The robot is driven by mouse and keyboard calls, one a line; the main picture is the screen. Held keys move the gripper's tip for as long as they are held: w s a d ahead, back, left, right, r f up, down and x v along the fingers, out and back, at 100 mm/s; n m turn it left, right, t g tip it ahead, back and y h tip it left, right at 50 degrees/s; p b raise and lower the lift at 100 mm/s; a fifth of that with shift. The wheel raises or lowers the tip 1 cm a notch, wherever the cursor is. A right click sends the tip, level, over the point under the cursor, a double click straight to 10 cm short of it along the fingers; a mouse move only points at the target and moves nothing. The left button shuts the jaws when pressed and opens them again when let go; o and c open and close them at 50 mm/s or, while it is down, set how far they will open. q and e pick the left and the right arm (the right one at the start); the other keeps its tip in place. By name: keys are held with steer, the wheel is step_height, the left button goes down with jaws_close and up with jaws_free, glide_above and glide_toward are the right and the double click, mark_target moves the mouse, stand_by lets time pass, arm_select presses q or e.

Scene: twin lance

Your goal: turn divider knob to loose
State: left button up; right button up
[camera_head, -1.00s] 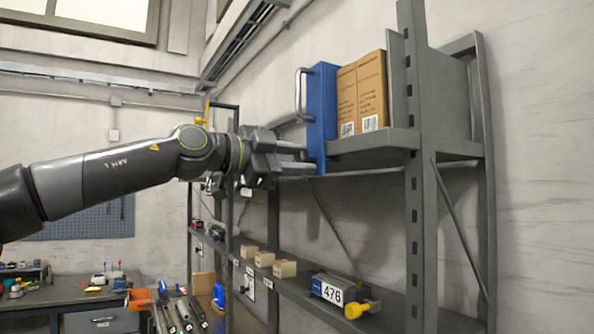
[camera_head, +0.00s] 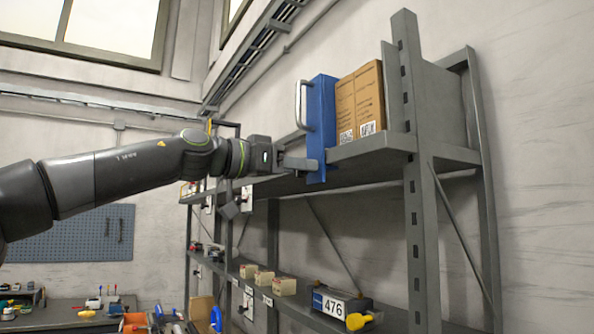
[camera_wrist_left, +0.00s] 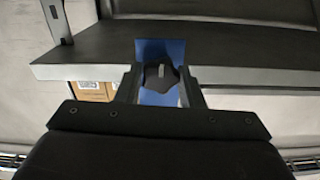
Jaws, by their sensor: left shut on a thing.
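My left gripper (camera_head: 308,164) reaches the lower part of the divider. Its fingers lie on both sides of the knob and are shut on it. In the head view the knob is hidden by the fingers. My right gripper is in neither view.
Brown boxes (camera_head: 360,105) stand right behind the divider on the upper shelf (camera_head: 385,146). A grey rack post (camera_head: 412,180) rises at the right. The lower shelf holds small boxes (camera_head: 265,278) and a device marked 476 (camera_head: 340,304).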

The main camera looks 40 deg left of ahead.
arm_select(q)
steer(key=shift+f+n, duration=0.2)
steer(key=shift+n, duration=0.3)
steer(key=o, duration=1)
steer(key=shift+r, duration=0.1)
steer(key=shift+b+v, duration=4.2)
steer(key=shift+v, duration=4.55)
steer(key=shift+r, duration=0.1)
